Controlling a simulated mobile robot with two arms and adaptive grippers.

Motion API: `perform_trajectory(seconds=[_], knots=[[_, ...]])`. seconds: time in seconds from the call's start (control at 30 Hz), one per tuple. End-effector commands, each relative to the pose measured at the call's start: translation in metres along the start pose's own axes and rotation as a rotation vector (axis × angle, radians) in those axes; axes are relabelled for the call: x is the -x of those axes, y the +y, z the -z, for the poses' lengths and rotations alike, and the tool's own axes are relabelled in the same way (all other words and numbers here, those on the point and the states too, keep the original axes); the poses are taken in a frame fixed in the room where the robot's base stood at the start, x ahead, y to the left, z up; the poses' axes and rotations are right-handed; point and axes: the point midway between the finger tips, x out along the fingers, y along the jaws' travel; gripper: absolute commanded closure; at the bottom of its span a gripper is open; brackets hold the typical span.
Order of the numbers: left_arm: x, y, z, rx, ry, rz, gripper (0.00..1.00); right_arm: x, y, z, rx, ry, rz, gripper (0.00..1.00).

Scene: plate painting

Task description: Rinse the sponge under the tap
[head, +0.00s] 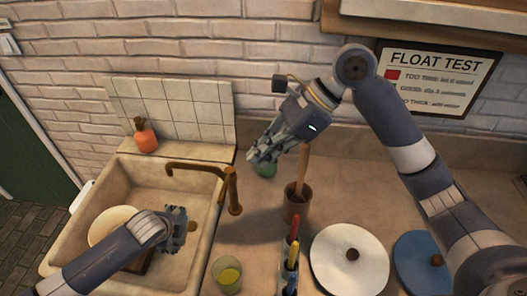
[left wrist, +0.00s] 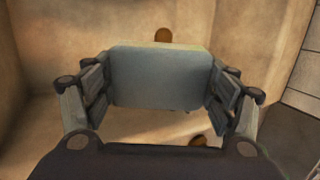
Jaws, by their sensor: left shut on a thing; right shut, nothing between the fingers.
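My left gripper (head: 178,230) is low over the stone sink (head: 182,272). In the left wrist view its fingers (left wrist: 160,92) are shut on a grey-blue block, seemingly the sponge (left wrist: 160,78), which spans the space between them. In the head view the sponge is hidden or cannot be made out. The brown tap (head: 205,170) stands at the sink's right edge, its arm reaching left above the basin. My left gripper is below and in front of the tap's end. No water can be made out. My right gripper (head: 262,155) is shut and empty above the counter, right of the tap.
A plate (head: 112,222) lies in the sink, partly behind my left arm. An orange bottle (head: 146,137) stands behind the sink.

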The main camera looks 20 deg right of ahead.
Motion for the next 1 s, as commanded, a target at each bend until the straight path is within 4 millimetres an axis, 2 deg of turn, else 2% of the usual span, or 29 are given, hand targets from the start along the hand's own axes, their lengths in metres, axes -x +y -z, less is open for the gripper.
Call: perform_trajectory(seconds=[0.1, 0.6, 0.77, 1.0], knots=[[0.013, 0.002, 0.000, 0.000, 0.000, -0.003, 0.41, 0.013, 0.000, -0.011, 0.000, 0.000, 0.001, 1.00], [0.052, 0.017, 0.004, -0.001, 0.000, -0.002, 0.41, 0.051, 0.000, -0.042, 0.000, 0.000, 0.000, 1.00], [0.059, 0.022, 0.005, 0.000, 0.000, -0.002, 0.41, 0.058, 0.000, -0.048, 0.000, 0.000, 0.000, 1.00], [0.058, 0.024, 0.006, 0.000, 0.000, 0.000, 0.41, 0.057, 0.000, -0.047, 0.000, 0.000, 0.000, 1.00]])
